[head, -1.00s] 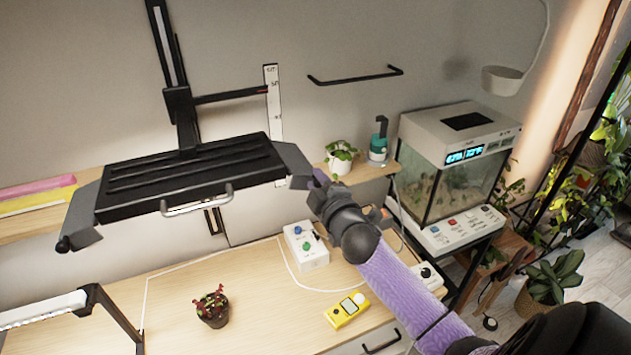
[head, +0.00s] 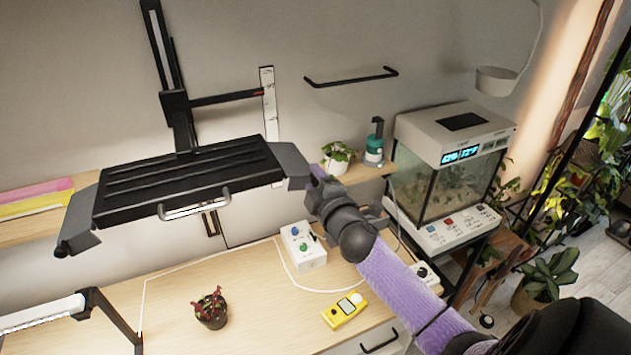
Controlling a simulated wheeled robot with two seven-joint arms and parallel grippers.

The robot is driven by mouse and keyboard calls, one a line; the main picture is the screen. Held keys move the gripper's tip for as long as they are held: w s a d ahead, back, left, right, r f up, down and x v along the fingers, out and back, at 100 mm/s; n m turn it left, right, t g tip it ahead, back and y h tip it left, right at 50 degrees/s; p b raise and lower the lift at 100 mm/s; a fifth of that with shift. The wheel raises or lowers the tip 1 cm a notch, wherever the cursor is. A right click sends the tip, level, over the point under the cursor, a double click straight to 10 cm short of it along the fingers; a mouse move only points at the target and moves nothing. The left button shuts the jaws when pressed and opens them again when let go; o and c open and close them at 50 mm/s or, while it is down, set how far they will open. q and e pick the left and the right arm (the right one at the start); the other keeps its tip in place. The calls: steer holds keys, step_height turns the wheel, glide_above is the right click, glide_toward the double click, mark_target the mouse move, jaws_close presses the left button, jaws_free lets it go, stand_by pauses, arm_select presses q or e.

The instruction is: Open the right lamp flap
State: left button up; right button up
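The black ribbed lamp (head: 190,178) hangs from a wall post, with a metal handle (head: 194,206) along its front edge. Its grey right flap (head: 289,163) sticks out from the lamp's right end. Its grey left flap (head: 80,218) sticks out at the other end. My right gripper (head: 314,180) is at the outer edge of the right flap, close to or touching it. Its dark wrist hides much of the fingers, so I cannot tell whether it is open or shut. My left gripper is not in view.
Below on the wooden bench are a red-leaved potted plant (head: 210,308), a yellow meter (head: 344,311) and a white control box (head: 303,246). A green potted plant (head: 338,157) and a teal bottle (head: 375,146) stand on the shelf behind my wrist. A glass tank (head: 447,185) stands right.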

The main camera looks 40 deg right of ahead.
steer(key=shift+o, duration=0.4)
steer(key=shift+s, duration=0.1)
steer(key=v, duration=0.9)
steer(key=shift+s+b, duration=0.35)
steer(key=shift+s, duration=0.05)
